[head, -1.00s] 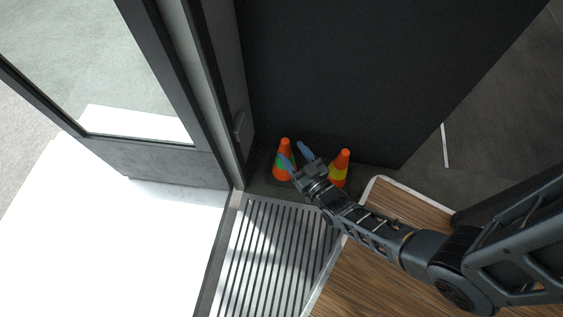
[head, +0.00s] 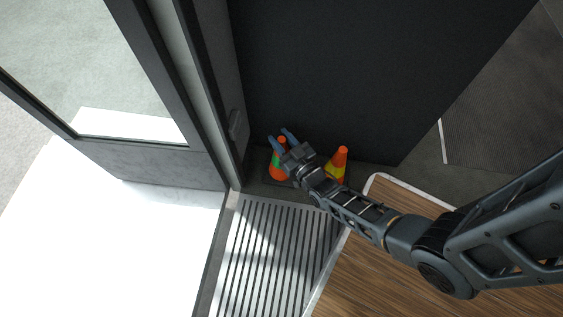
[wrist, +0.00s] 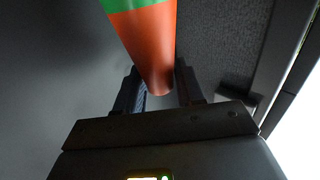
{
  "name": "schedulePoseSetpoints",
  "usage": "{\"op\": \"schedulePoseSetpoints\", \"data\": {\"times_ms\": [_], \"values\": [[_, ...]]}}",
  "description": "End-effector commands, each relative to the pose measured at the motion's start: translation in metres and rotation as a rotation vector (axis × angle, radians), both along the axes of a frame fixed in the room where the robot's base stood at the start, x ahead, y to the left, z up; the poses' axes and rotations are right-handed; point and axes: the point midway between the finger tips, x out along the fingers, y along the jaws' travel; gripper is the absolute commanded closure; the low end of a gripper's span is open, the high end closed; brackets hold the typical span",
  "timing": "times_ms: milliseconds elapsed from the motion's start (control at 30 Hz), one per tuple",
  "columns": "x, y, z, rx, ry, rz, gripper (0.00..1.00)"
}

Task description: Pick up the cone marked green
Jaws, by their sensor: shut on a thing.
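The cone marked green (head: 276,161) is orange with a green band and stands on the floor in the corner between the door frame and the dark panel. My gripper (head: 281,137) is at its upper part, with one blue finger on each side of the tip. In the wrist view the cone (wrist: 150,45) runs down between the two dark fingers (wrist: 160,92), its green band at the top edge. My gripper is shut on the cone. My wrist hides part of the cone's lower right side in the head view.
A second orange cone with a yellow band (head: 337,163) stands just right of my wrist. The dark panel (head: 350,80) rises behind both cones. The door frame (head: 205,90) is close on the left. A ribbed metal step (head: 265,250) and wood floor (head: 350,270) lie in front.

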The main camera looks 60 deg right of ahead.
Motion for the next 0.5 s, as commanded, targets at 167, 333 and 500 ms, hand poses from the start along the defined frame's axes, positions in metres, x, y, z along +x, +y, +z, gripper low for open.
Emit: {"op": "schedulePoseSetpoints", "data": {"times_ms": [167, 333, 500], "values": [[-0.0001, 0.0003, -0.0002, 0.0, 0.001, 0.001, 0.84], [-0.0001, 0.0004, -0.0003, 0.0, 0.001, 0.001, 1.0], [-0.0002, 0.0004, -0.0004, 0.0, 0.001, 0.001, 1.0]]}}
